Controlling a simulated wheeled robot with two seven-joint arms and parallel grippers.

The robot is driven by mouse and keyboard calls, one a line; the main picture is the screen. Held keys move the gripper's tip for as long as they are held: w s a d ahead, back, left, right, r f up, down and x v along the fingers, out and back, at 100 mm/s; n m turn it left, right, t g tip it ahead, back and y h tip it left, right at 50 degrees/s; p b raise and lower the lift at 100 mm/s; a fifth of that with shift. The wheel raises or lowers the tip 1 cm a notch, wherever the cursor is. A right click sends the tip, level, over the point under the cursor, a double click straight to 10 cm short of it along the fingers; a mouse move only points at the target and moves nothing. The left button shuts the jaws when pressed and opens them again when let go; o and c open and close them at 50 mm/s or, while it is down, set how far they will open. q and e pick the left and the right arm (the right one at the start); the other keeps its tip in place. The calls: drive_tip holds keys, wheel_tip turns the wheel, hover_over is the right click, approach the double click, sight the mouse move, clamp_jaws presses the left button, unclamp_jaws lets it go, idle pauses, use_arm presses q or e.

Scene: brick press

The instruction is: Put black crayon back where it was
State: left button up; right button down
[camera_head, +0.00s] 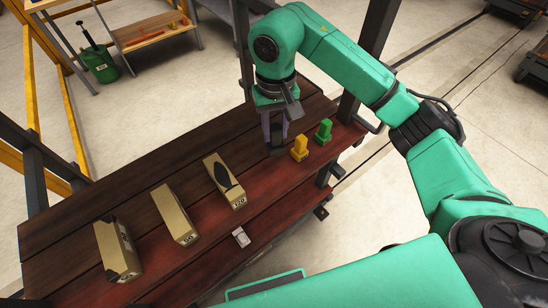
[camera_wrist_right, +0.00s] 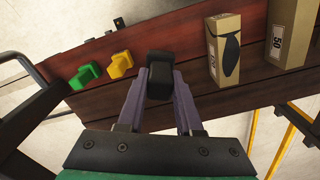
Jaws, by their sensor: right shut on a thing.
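My right gripper (camera_head: 275,122) points down over the right part of the wooden table. It is shut on a black crayon (camera_head: 277,144), a dark block-like piece whose lower end is at or just above the tabletop; I cannot tell whether it touches. In the right wrist view the black crayon (camera_wrist_right: 159,85) sits between the purple fingers of the gripper (camera_wrist_right: 160,95). A yellow crayon (camera_head: 299,148) and a green crayon (camera_head: 323,131) stand on the table just right of it. They also show left of the fingers in the wrist view. My left gripper is not in view.
Three cardboard boxes stand on the wooden table (camera_head: 150,190): one marked 120 (camera_head: 224,182), one marked 50 (camera_head: 175,214) and one at the far left (camera_head: 117,250). A small pale item (camera_head: 241,237) lies near the front edge. A dark post rises behind my right gripper.

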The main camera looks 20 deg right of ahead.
drive_tip(key=f+p, duration=0.1)
drive_tip(key=f, duration=0.2)
drive_tip(key=f+p, duration=0.1)
drive_tip(key=f, duration=0.3)
drive_tip(key=f+p, duration=0.1)
drive_tip(key=f, duration=0.3)
drive_tip(key=shift+w+a+f+p, duration=0.1)
drive_tip(key=shift+w+f+p, duration=0.15)
drive_tip(key=shift+w+p, duration=0.1)
drive_tip(key=shift+f, duration=0.35)
drive_tip(key=shift+f+b, duration=0.15)
drive_tip(key=shift+b, duration=0.15)
drive_tip(key=c, duration=0.6)
unclamp_jaws()
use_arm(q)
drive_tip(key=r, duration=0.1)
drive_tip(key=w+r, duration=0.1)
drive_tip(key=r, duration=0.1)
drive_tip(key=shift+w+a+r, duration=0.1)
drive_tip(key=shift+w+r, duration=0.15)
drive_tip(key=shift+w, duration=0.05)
